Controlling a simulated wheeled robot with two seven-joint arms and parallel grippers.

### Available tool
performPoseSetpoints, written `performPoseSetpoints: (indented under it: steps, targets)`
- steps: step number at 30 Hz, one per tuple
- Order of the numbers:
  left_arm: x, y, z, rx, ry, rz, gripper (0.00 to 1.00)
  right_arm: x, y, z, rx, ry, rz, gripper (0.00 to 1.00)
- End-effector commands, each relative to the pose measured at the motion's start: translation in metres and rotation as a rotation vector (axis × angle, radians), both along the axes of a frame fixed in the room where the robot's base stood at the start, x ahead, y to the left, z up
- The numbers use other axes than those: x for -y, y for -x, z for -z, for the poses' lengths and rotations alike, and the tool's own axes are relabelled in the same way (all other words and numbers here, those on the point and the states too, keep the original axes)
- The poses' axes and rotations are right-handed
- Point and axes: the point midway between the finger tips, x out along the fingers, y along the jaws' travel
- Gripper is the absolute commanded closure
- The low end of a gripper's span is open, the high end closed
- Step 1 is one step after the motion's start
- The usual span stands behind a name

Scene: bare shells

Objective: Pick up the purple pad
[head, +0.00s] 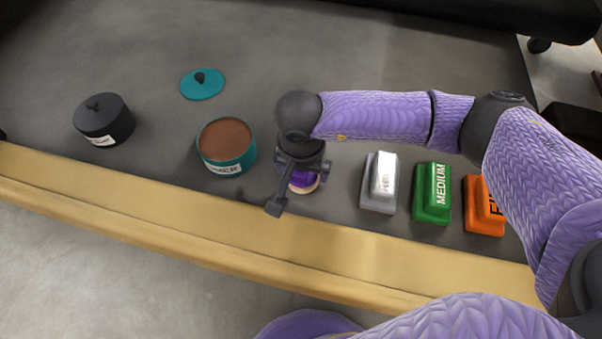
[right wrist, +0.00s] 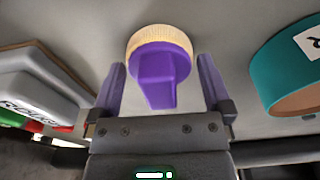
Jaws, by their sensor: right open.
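The purple pad (right wrist: 160,68) has a purple body with a handle and a pale, cream-coloured round rim. In the head view the purple pad (head: 303,181) lies on the dark grey table top, partly hidden under my right gripper (head: 287,190). In the right wrist view my right gripper (right wrist: 162,90) is open, one finger on each side of the pad's handle. A gap shows between each finger and the handle. My left gripper is not in either view.
A teal tub with brown contents (head: 226,146) stands left of my gripper. A teal lid (head: 201,84) and a dark lidded pot (head: 103,119) lie farther left. Silver (head: 379,183), green (head: 432,193) and orange (head: 484,206) blocks stand to the right. The table's wooden front edge (head: 200,211) is close.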

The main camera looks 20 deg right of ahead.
Motion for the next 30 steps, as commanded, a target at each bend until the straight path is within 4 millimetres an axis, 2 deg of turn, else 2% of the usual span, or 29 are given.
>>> performPoseSetpoints:
  steps: [3, 4, 12, 14, 15, 19, 21, 30]
  targets:
    - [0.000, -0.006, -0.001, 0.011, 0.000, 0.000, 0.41, 0.000, 0.000, -0.003, 0.003, -0.001, 0.000, 0.00]
    - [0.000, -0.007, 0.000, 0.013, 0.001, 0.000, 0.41, 0.000, 0.000, -0.003, 0.003, -0.001, 0.000, 0.04]
    - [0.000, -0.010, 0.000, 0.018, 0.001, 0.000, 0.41, 0.000, 0.000, -0.004, 0.002, 0.000, 0.000, 0.61]
    - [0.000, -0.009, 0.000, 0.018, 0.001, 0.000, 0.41, 0.000, 0.000, -0.004, 0.002, 0.000, 0.000, 0.72]
    - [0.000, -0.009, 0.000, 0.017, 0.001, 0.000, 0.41, 0.000, 0.000, -0.004, 0.002, 0.000, 0.000, 0.81]
    - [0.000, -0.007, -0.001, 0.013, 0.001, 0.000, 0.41, 0.000, 0.000, -0.004, 0.002, 0.000, 0.000, 0.82]
    - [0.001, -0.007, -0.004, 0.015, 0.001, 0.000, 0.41, 0.000, 0.000, -0.010, 0.004, 0.000, 0.000, 0.82]
    - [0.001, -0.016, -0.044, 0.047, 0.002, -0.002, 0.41, 0.000, -0.001, -0.089, 0.009, 0.000, 0.000, 0.82]
